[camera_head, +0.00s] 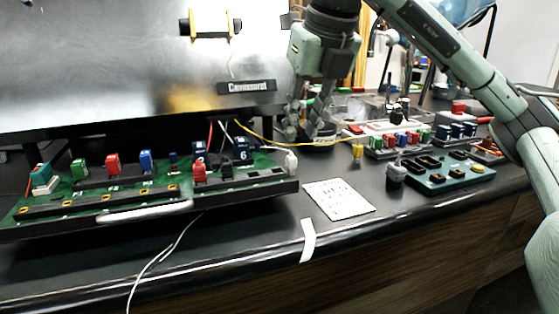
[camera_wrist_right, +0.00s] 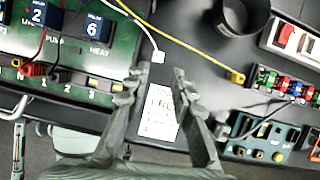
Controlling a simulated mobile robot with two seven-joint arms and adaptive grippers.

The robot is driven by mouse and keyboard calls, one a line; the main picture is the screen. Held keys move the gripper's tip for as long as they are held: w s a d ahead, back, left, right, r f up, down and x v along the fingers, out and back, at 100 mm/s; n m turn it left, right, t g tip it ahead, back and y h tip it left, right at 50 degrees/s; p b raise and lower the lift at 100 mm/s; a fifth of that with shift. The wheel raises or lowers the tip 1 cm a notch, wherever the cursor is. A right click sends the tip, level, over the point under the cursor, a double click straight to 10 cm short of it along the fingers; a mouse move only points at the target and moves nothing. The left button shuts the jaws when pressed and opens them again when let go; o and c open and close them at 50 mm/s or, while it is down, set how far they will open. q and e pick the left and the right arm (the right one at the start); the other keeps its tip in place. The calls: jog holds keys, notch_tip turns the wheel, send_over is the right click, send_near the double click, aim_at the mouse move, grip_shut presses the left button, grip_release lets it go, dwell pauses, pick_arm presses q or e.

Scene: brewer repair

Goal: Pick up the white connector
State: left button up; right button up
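The white connector (camera_head: 290,162) is a small white block at the end of a thin white cable, by the right end of the green circuit board (camera_head: 97,184). In the right wrist view the connector (camera_wrist_right: 158,56) lies just beyond and between my fingertips, apart from both. My right gripper (camera_head: 307,133) points down above the bench, behind the board's right end in the head view. Its fingers are spread and empty in the right wrist view (camera_wrist_right: 156,82). My left gripper is not in view.
A printed white card (camera_head: 340,198) lies right of the board. A yellow cable (camera_head: 262,137) ends in a yellow plug (camera_head: 357,151). A dark cup (camera_wrist_right: 240,14), a row of coloured blocks (camera_head: 403,140) and a teal tray (camera_head: 452,178) stand farther right. The brewer panel (camera_head: 120,60) rises behind.

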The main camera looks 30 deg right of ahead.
aim_at(292, 157)
jog(key=shift+x, duration=0.9)
jog(key=x, duration=0.4)
jog(key=shift+w+f+p, duration=0.2)
jog(key=shift+p, duration=0.1)
jog(key=shift+f, duration=0.2)
jog(key=shift+w, duration=0.1)
grip_shut()
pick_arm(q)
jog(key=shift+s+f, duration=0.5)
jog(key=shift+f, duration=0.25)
